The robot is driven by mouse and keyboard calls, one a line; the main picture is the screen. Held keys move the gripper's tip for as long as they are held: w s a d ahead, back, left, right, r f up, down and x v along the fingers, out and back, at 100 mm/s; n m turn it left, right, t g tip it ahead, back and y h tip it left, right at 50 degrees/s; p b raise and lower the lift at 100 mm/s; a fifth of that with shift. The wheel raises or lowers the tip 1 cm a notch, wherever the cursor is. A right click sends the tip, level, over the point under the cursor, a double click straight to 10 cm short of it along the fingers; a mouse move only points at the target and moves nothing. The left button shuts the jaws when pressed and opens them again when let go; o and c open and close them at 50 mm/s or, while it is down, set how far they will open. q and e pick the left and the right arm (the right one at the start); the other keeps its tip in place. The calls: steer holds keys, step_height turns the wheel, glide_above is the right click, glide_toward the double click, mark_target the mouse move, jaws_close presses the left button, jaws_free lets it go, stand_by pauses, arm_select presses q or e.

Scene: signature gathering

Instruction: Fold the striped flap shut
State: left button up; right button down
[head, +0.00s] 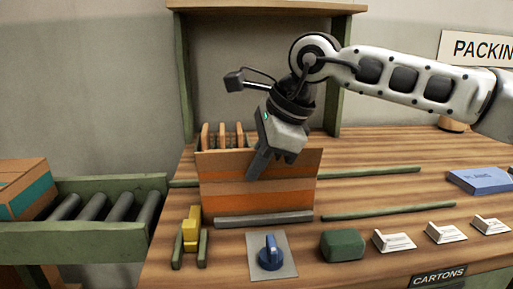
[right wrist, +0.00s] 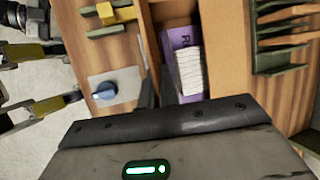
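The striped flap (head: 228,188), brown with orange bands, stands upright at the front of the carton in the head view. My right gripper (head: 262,165) is at its upper middle, and a dark finger crosses its face. Inside the carton lies a purple thing (right wrist: 178,40) with a white stack (right wrist: 190,70). My left gripper is in neither view.
A blue knob (head: 270,254) on a grey plate, a yellow block (head: 191,230) and a green block (head: 342,246) sit in front of the carton. White cards (head: 393,241) stand along the right front. A blue box (head: 480,181) lies at right. A roller conveyor (head: 92,209) is at left.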

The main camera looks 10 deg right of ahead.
steer(key=g+p, duration=0.1)
steer(key=p, duration=0.1)
steer(key=w+r+g+p, duration=0.1)
steer(key=p, duration=0.2)
steer(key=shift+m+g+p, duration=0.3)
steer(key=shift+g, duration=0.1)
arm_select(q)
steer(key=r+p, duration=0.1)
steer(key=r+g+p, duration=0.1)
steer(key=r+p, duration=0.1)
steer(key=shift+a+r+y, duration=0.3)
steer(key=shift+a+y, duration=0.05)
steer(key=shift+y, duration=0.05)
arm_select(e)
steer(key=shift+w+f+g, duration=0.3)
steer(key=shift+f+g, duration=0.05)
steer(key=shift+g, duration=0.55)
steer(key=shift+f, duration=0.1)
